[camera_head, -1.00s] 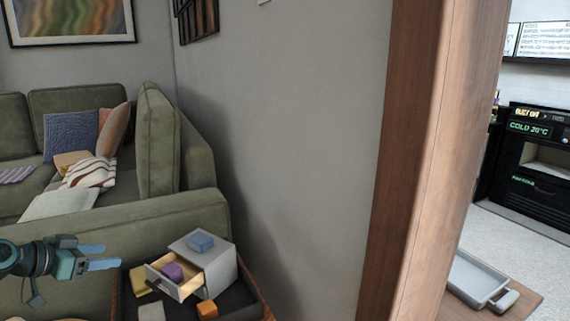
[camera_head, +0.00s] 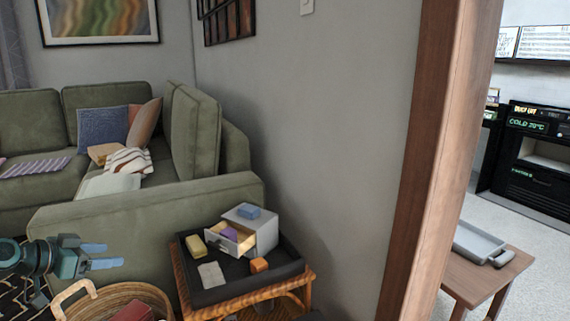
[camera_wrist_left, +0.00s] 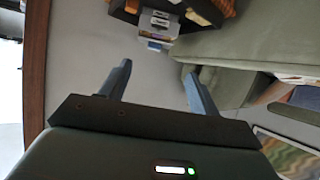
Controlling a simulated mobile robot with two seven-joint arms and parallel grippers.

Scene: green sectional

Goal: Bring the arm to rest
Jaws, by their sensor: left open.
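My left gripper (camera_head: 104,256) is at the lower left of the head view, in front of the sofa's near arm. Its two blue fingers are apart with nothing between them. In the left wrist view the same gripper (camera_wrist_left: 158,88) shows its fingers spread, with grey wall behind them. A small white drawer box (camera_head: 262,232) stands on a black tray, apart from the gripper on its right. Its drawer is pulled out, with a purple object (camera_head: 229,235) inside. My right gripper is not in view.
The black tray (camera_head: 205,293) rests on a wicker stand and also holds yellow, grey and orange pieces. A wicker basket (camera_head: 110,300) stands below my left gripper. The green sofa (camera_head: 150,215) is behind. A wooden door post (camera_head: 425,160) rises at the right, near a small table (camera_head: 490,280).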

